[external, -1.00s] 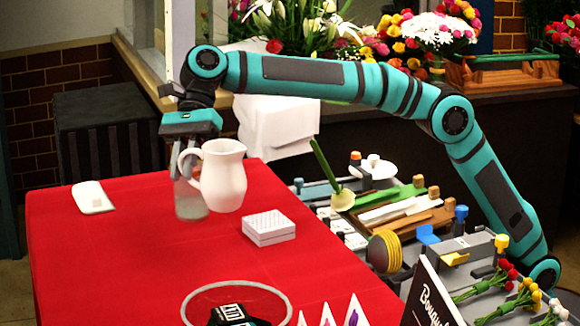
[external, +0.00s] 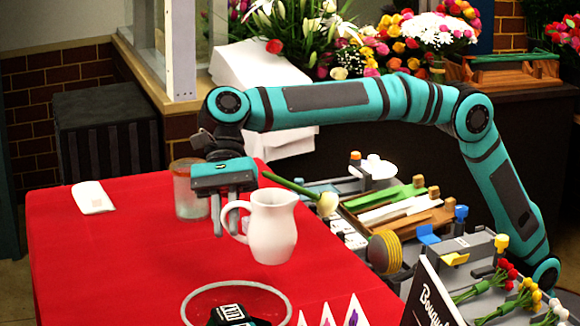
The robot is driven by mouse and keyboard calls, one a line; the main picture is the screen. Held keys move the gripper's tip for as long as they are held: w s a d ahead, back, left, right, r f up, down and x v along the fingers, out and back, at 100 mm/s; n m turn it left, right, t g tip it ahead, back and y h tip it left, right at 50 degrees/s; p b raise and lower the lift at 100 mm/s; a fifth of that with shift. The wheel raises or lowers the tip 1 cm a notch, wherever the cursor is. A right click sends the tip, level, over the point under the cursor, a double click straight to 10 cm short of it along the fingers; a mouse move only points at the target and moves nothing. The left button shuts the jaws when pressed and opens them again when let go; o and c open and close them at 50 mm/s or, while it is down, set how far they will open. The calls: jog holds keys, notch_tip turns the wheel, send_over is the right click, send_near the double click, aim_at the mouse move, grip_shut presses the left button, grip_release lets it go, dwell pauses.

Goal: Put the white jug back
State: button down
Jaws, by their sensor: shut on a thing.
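The white jug (external: 273,228) is upright near the middle of the red table, its handle on the left. My gripper (external: 221,218) points down at the jug's left side and is shut on its handle. I cannot tell whether the jug's base touches the tablecloth or hangs just above it. The far fingertip is partly hidden by the handle.
A glass jar (external: 189,192) stands behind my gripper. A white pad (external: 92,197) lies at the left. A wire ring (external: 190,305) and small cards (external: 328,314) are in front. A white rose (external: 328,204) leans at the table's right edge, beside the tool rack (external: 405,212).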

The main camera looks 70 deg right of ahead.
jog(key=shift+f, duration=2.7)
jog(key=c, duration=1.4)
grip_release()
jog(key=shift+f, duration=0.1)
jog(key=v, duration=1.2)
jog(key=shift+s+d, duration=0.1)
